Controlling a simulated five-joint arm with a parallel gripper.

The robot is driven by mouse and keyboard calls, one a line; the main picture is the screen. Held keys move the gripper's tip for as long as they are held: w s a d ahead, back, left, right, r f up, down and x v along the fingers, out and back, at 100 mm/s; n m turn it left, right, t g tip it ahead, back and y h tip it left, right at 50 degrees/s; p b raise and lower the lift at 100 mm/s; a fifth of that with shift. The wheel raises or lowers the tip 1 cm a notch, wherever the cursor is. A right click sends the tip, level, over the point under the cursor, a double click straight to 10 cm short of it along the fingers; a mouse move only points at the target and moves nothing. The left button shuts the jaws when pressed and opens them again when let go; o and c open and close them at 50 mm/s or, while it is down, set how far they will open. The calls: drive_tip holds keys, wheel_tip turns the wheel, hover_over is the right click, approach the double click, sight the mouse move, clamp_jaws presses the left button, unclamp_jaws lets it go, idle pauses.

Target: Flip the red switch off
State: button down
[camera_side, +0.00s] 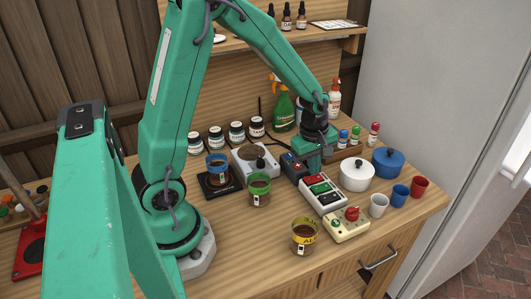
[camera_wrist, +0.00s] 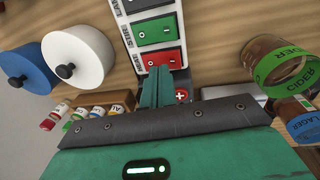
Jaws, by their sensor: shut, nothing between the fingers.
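The white switch panel (camera_side: 322,205) stands on the wooden bench in the side view, with red, green and dark rockers in a row. The red switch (camera_wrist: 158,59) is the rocker nearest my fingers in the wrist view, beside a partly visible label; it also shows at the panel's far end in the side view (camera_side: 313,178). The green switch (camera_wrist: 156,32) is just beyond it. My gripper (camera_wrist: 157,75) is shut and empty, its tips close to the red switch's near edge. I cannot tell whether they touch it. In the side view, my gripper's body is behind the panel.
A dark box with a red cross (camera_side: 294,166) is close beside the gripper. A white pot (camera_side: 356,177) and blue pot (camera_side: 388,163) stand to the right. Labelled jars (camera_side: 260,190) stand left.

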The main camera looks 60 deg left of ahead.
sight(315, 178)
wheel_tip(315, 178, up, 13)
drive_tip(key=w, duration=0.1)
drive_tip(key=shift+w, duration=0.3)
drive_tip(key=shift+f, duration=0.1)
idle(0.3)
drive_tip(key=s+d+r+m+t, duration=0.2)
drive_tip(key=s+m, duration=0.7)
drive_tip(key=s+d+r+m+t, duration=0.2)
drive_tip(key=s+r+m, duration=0.1)
drive_tip(key=s+m, duration=0.5)
drive_tip(key=shift+s+d+r+m, duration=0.25)
drive_tip(key=shift+s+m, duration=0.15)
drive_tip(key=shift+m, duration=0.1)
idle(0.5)
